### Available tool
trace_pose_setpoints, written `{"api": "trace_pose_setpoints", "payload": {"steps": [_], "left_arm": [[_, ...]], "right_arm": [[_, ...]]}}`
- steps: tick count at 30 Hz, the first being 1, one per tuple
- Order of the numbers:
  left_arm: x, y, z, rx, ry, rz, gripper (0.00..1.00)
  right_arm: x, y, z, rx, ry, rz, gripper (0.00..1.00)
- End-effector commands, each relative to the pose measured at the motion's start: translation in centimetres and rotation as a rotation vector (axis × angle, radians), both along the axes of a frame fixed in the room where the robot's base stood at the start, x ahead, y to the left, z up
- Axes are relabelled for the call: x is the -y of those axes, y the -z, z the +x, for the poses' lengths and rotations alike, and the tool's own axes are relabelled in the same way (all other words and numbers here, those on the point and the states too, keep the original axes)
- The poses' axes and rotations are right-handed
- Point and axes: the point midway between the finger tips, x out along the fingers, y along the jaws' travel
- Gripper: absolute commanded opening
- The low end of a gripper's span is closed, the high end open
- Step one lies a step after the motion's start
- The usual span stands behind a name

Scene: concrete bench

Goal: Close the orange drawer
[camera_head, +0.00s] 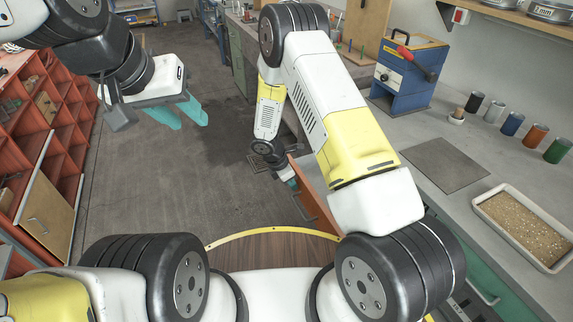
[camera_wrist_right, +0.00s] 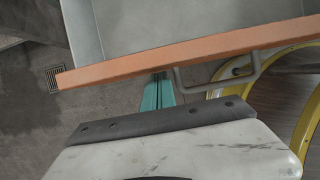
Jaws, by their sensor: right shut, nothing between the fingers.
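The orange drawer (camera_head: 312,195) stands pulled out from the bench, partly hidden behind my right arm. In the right wrist view its orange front (camera_wrist_right: 200,48) runs across the picture as a slanted edge, with the grey drawer inside (camera_wrist_right: 150,20) beyond it and a grey bar handle (camera_wrist_right: 222,84) on the near side. My right gripper (camera_head: 292,184) is shut and empty at the drawer front. Its teal fingertips (camera_wrist_right: 159,80) are close to the front, left of the handle; I cannot tell whether they touch. My left gripper (camera_head: 184,114) is open and empty over the floor, far from the drawer.
The concrete bench (camera_head: 400,130) carries a blue machine (camera_head: 405,75), a dark mat (camera_head: 444,165), several coloured cups (camera_head: 535,138) and a tray of granules (camera_head: 525,228). Red shelving (camera_head: 60,120) with a hanging door stands left. The floor between is clear.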

Motion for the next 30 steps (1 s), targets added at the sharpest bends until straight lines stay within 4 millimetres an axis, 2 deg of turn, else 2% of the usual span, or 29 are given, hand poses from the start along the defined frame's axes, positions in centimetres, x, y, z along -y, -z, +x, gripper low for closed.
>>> {"api": "trace_pose_setpoints", "payload": {"steps": [8, 24, 30], "left_arm": [[0.0, 0.0, 0.0, 0.0, 0.0, 0.0, 0.36], [0.0, 0.0, 0.0, 0.0, 0.0, 0.0, 0.36], [0.0, 0.0, 0.0, 0.0, 0.0, 0.0, 0.36]], "right_arm": [[5.8, 0.0, 1.9, -0.001, 0.009, -0.003, 0.0], [20.0, 0.0, 7.0, 0.0, 0.01, -0.002, 0.0], [24.6, 0.0, 8.7, 0.0, 0.008, -0.003, 0.0]]}}
